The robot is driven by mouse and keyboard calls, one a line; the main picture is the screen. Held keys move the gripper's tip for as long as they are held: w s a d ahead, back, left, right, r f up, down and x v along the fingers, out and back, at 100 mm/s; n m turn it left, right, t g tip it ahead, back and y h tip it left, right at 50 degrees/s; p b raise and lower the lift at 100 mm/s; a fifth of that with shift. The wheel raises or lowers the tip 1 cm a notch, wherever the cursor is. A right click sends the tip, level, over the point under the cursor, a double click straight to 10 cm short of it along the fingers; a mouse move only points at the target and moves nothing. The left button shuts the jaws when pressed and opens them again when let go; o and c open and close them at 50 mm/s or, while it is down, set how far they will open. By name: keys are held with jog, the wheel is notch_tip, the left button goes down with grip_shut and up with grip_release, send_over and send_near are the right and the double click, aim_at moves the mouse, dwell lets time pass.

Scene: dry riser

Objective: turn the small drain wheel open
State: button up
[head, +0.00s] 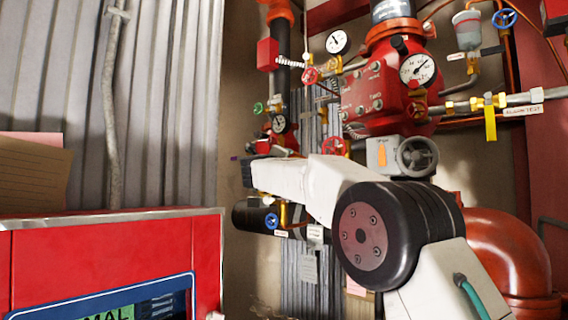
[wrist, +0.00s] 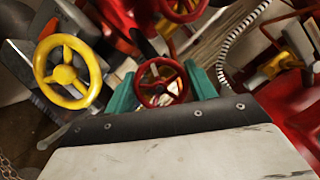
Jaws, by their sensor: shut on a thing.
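In the wrist view, a small red handwheel (wrist: 161,83) with spokes sits between the two teal fingers of my gripper (wrist: 163,88). The fingers are shut on the wheel, one at its left side and one at its right. I take it as the small drain wheel, but no label on it can be read. In the head view, my arm reaches up and left to the pipework; my fingertips and the held wheel cannot be made out there.
A yellow handwheel (wrist: 68,72) is close on the left in the wrist view, and a ribbed hose (wrist: 235,38) is on the right. In the head view, a red valve body (head: 375,100) with gauges stands behind my arm. A red cabinet (head: 105,262) is at lower left.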

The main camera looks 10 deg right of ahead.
jog(key=n+g+y, duration=0.1)
jog(key=n, duration=0.3)
jog(key=shift+a+f+n, duration=0.1)
jog(key=shift+n, duration=0.3)
jog(key=shift+n+g+y, duration=0.5)
jog(key=shift+n+g, duration=0.1)
jog(key=shift+n, duration=1.2)
jog(key=shift+f, duration=0.1)
jog(key=o, duration=1)
jog(key=shift+v, duration=3.95)
